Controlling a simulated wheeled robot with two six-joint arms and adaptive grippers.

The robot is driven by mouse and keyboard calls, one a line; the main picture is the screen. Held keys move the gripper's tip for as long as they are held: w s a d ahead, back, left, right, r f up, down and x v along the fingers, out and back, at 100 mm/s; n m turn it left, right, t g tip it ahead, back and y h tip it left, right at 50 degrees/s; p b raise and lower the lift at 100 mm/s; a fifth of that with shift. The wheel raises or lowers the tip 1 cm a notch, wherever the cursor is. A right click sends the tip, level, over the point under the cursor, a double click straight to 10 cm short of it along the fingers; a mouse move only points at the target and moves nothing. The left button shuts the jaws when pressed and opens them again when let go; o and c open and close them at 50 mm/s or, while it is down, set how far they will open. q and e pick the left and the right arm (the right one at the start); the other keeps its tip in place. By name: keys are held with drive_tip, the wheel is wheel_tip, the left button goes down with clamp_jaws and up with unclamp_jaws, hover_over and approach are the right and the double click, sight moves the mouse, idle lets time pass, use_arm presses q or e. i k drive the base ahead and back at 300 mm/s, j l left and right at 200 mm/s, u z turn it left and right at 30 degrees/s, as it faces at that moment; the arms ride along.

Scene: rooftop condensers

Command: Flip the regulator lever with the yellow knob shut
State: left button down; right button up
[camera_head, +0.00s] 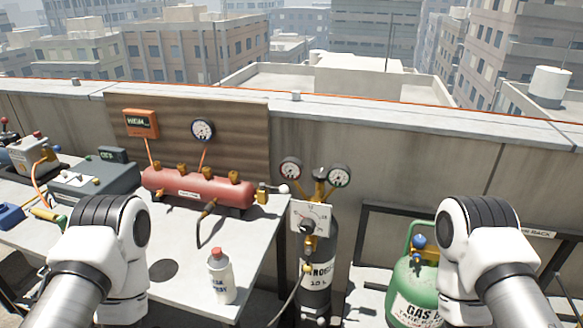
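A dark nitrogen cylinder (318,280) stands upright right of the table, with a regulator on top carrying two round gauges, left (291,170) and right (339,176). Below them is a pale plate with a dial (306,224). Under the plate are small brass fittings, and a small orange-yellow knob (307,268) hangs low there, apparently on the regulator lever. The lever's exact angle is too small to tell. Only white joints and grey links of my two arms show, at lower left and lower right, apart from the cylinder. Neither gripper's fingers are visible.
A red manifold (197,187) with a white-knobbed valve (283,188) sits on the grey table (180,235). A white bottle (220,276) stands near the table's front edge. A hose hangs beside the cylinder. A green gas cylinder (414,287) stands right, partly behind my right arm.

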sight(308, 267)
drive_tip(key=k+j+z, duration=0.2)
drive_tip(key=j, duration=0.25)
drive_tip(key=j+z, duration=0.2)
drive_tip(key=j, duration=0.25)
drive_tip(key=k+j+z, duration=0.2)
drive_tip(key=j, duration=0.2)
drive_tip(key=k+j+z, duration=0.2)
drive_tip(key=j, duration=0.2)
drive_tip(key=k+j+z, duration=0.2)
drive_tip(key=j, duration=0.15)
